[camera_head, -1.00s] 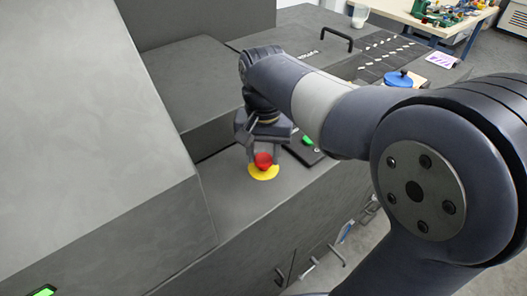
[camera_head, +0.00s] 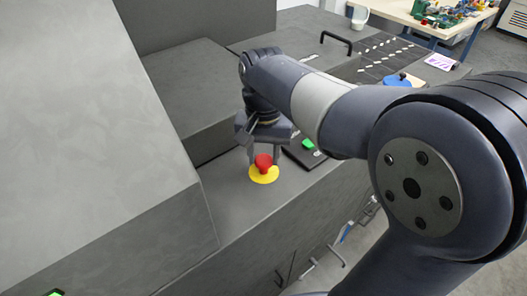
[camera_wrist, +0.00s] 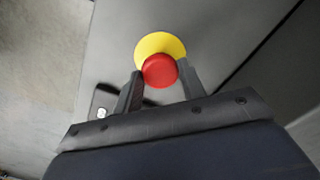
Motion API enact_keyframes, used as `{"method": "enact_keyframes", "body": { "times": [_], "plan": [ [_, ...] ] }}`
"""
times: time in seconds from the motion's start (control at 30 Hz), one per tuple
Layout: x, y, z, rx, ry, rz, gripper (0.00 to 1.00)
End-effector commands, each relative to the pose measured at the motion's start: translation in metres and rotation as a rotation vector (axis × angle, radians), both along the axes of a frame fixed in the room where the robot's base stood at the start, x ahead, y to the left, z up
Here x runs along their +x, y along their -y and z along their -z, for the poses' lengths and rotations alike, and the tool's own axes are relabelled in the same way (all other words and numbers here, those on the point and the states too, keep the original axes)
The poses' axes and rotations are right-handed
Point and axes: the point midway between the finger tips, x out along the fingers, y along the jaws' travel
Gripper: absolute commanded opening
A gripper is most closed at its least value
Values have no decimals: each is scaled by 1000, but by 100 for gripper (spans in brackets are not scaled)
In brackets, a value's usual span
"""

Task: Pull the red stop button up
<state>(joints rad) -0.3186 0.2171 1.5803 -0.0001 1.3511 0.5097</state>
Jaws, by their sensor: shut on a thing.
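The red stop button (camera_head: 264,162) stands on a round yellow plate (camera_head: 264,177) on the grey machine top. In the wrist view the red button (camera_wrist: 159,71) sits between the two finger ends, with the yellow plate (camera_wrist: 160,44) behind it. My gripper (camera_head: 263,157) reaches down from above and is shut on the red button, one finger on each side. In the wrist view my gripper (camera_wrist: 160,80) shows both fingers against the button's sides. The button's far side is hidden by my gripper in the head view.
A black panel with a green button (camera_head: 308,143) lies right beside my gripper. A tall grey housing (camera_head: 90,150) rises at the left. A black handle (camera_head: 337,40) and a blue lidded thing (camera_head: 398,80) are farther back. The machine's front edge drops away at the right.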

Motion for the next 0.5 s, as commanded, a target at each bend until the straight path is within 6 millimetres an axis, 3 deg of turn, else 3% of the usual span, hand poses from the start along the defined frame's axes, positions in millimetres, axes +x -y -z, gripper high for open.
{"method": "enact_keyframes", "body": {
  "times": [0.1,0.13,0.4,0.5],
  "plan": [
    [2,-1,-4,4,11,0,0],
    [2,-1,-5,4,12,0,40],
    [1,0,-3,3,9,0,61],
    [1,0,-3,3,8,0,61]
  ]
}}
